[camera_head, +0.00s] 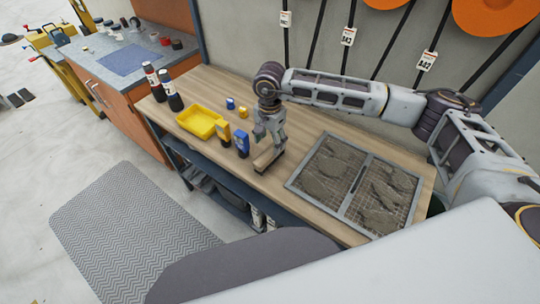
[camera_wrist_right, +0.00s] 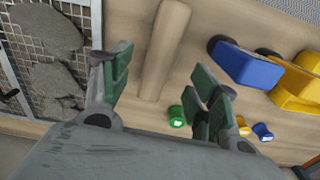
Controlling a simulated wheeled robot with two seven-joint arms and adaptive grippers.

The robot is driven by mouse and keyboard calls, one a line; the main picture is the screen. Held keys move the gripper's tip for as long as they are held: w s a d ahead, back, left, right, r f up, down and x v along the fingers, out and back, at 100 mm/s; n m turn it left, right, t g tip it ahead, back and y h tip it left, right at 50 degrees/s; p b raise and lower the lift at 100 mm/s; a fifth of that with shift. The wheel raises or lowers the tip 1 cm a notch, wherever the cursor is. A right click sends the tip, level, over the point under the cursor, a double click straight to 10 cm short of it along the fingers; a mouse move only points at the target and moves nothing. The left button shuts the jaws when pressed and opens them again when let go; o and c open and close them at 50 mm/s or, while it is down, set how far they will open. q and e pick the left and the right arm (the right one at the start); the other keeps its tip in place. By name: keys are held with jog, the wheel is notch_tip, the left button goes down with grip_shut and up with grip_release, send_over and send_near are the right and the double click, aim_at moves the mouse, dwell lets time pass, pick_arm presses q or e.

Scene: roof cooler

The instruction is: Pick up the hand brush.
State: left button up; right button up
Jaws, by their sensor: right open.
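The hand brush (camera_head: 264,161) lies on the wooden workbench (camera_head: 222,82). Its pale wooden handle shows, and it is partly covered by my right gripper in the head view. My right gripper (camera_head: 270,138) is open and points down over the brush. In the right wrist view, the wooden handle (camera_wrist_right: 164,45) runs between the two green-padded fingers of the open gripper (camera_wrist_right: 163,90), and nothing is clamped. I cannot tell how far the fingertips are above the bench. My left gripper is not in view.
A framed mesh panel with grey dirt (camera_head: 345,165) lies right of the brush. A blue container (camera_head: 242,144), a yellow container (camera_head: 223,130), a yellow tray (camera_head: 199,121) and dark bottles (camera_head: 171,92) stand to the left. Small caps (camera_head: 230,103) lie behind.

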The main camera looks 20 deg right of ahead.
aim_at(270, 151)
jog(key=shift+f, duration=1.6)
jog(key=shift+f, duration=0.1)
jog(key=shift+f+p, duration=0.9)
jog(key=shift+f, duration=1.6)
jog(key=shift+c, duration=0.2)
jog(key=c, duration=1.2)
jog(key=shift+o, duration=0.2)
jog(key=shift+r, duration=0.15)
jog(key=shift+r+b, duration=0.85)
jog(key=shift+r, duration=4)
